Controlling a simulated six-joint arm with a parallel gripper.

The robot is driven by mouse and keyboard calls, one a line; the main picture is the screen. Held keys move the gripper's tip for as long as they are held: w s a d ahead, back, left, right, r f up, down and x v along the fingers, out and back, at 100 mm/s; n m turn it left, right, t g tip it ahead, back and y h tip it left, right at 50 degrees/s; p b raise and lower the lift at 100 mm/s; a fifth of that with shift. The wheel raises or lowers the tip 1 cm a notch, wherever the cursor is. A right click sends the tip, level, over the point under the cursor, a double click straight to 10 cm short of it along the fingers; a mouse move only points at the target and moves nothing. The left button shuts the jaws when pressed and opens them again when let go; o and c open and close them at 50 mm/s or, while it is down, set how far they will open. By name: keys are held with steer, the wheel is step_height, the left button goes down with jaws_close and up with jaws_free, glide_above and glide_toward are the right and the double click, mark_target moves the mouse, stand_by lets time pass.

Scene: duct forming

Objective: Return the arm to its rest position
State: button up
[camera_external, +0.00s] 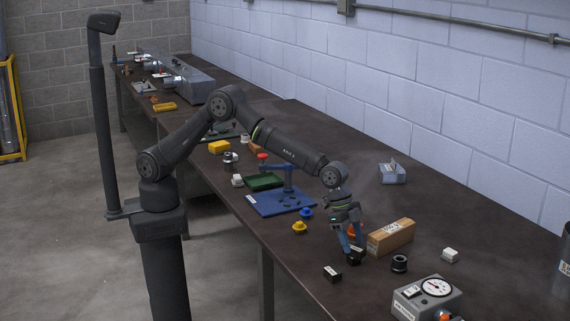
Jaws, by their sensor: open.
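My gripper (352,253) is at the end of my arm, pointing down low over the dark workbench (470,215). Its fingers are apart. A small black block (353,258) shows at the fingertips; I cannot tell whether the fingers touch it. My arm is bent at the elbow and reaches out over the bench from its column on the left. An orange-red thing (355,231) shows just behind the gripper, partly hidden by it.
A cardboard box (391,237) stands close to the right of my gripper. A blue fixture (282,201) and green tray (264,182) lie left. The bench's far right is mostly clear beside the wall.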

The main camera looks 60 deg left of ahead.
steer(key=shift+w+d+f, duration=0.1)
steer(key=shift+d+f, duration=0.15)
steer(key=shift+f, duration=0.35)
step_height(320, 180, up, 4)
steer(key=shift+r, duration=0.1)
steer(key=s+r, duration=0.7)
steer(key=s, duration=0.5)
steer(key=s+a+f+m+g, duration=0.1)
steer(key=s+a+f+m, duration=0.15)
steer(key=a, duration=0.25)
steer(key=s+a+f+m, duration=0.1)
steer(key=s+a, duration=0.2)
steer(key=a, duration=0.2)
steer(key=w+f, duration=0.2)
steer(key=w, duration=0.1)
steer(key=w+a+f, duration=0.1)
steer(key=w+f, duration=0.1)
steer(key=w, duration=0.2)
steer(key=w+a+f, duration=0.1)
steer(key=w+f, duration=0.1)
steer(key=w, duration=0.2)
steer(key=shift+f, duration=0.25)
steer(key=shift+w+f+h, duration=0.25)
steer(key=shift+w+h, duration=0.05)
steer(key=shift+w, duration=0.05)
